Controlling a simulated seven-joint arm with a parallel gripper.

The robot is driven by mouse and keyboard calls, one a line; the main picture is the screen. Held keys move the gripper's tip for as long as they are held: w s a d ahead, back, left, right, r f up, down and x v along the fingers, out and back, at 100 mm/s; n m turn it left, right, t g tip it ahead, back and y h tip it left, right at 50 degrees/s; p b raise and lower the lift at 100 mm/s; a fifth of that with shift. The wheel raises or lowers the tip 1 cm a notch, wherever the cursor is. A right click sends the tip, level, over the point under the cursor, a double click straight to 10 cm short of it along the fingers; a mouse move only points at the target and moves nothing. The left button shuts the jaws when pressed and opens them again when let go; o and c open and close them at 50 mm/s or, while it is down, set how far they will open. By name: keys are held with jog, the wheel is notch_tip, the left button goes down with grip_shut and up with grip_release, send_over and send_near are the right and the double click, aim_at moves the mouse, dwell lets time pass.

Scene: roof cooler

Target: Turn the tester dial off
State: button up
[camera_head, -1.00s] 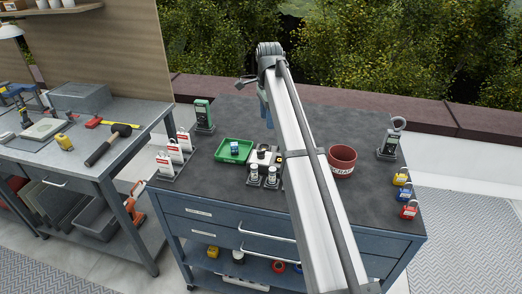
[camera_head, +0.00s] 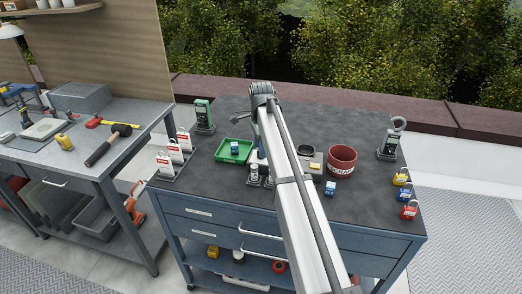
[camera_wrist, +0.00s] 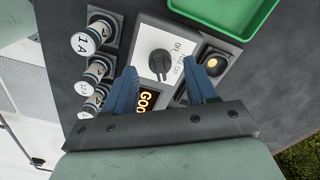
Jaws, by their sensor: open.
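In the wrist view the tester (camera_wrist: 150,33) is a pale panel with a black dial (camera_wrist: 160,63) and lettering including OFF beside it. A lit display (camera_wrist: 147,101) shows yellow letters starting "GOO", partly hidden by a finger. I cannot tell clearly which mark the dial points to. My gripper (camera_wrist: 163,76) is open, its two blue fingers over the panel on either side of the dial; contact cannot be told. In the head view my arm hides most of the tester, and a blue finger (camera_head: 256,133) shows beside it.
Upright labelled cylinders (camera_wrist: 98,68) stand close left of the tester. A green tray (camera_head: 229,155) lies beside it. Right of my arm are a red SCRAP bin (camera_head: 342,160) and a small blue block (camera_head: 330,188). Padlocks (camera_head: 404,196) stand at the right edge.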

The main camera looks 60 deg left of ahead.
jog(key=shift+f, duration=0.95)
jog(key=shift+c, duration=0.2)
jog(key=c, duration=1)
